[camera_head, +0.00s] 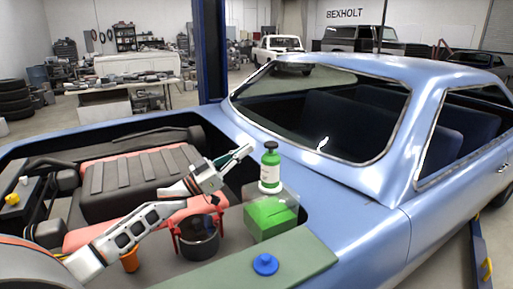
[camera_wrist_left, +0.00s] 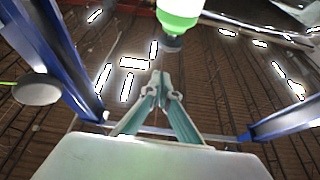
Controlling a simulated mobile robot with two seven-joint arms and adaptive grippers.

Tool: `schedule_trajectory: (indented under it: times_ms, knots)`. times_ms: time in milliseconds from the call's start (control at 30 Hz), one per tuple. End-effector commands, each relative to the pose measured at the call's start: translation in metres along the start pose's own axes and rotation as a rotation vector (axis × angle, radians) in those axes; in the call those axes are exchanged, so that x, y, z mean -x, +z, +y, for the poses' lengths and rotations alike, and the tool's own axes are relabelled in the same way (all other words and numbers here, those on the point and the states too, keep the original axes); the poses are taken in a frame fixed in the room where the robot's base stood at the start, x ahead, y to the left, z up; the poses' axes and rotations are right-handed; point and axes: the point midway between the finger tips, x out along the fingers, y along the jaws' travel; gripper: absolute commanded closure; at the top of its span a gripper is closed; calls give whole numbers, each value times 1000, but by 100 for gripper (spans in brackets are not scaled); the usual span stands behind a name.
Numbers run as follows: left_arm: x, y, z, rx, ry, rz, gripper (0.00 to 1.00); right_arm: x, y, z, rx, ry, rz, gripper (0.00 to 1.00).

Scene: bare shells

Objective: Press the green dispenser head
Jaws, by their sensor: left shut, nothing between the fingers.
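The green dispenser (camera_head: 270,172) is an upright bottle with a white label and a dark head (camera_head: 271,145). My left gripper (camera_head: 248,149) is shut and empty, just left of the head in the head view. Its closed fingertips (camera_wrist_left: 163,78) show below the head in the wrist view, with a visible gap. My right gripper is not in view.
A dark pot with red handles (camera_head: 198,238), an orange object (camera_head: 130,260) and a blue knob (camera_head: 265,264) are nearer. The blue car body (camera_head: 350,215) lies to the right.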

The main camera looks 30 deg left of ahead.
Motion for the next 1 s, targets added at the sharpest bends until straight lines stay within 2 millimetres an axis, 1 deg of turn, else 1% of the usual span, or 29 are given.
schedule_trajectory:
  times_ms: [33, 133, 300, 433, 1000]
  knots:
    - [10, 2, 1, 0, 0, -3, 100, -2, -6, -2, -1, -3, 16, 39]
    - [23, 1, 1, 1, 1, -1, 100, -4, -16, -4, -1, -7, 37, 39]
    - [36, 0, 0, 0, 0, 0, 100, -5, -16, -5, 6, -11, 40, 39]
    - [39, -1, 0, -1, 1, 2, 100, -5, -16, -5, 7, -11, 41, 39]
    - [39, -1, 0, 0, 1, 2, 100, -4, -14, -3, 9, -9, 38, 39]
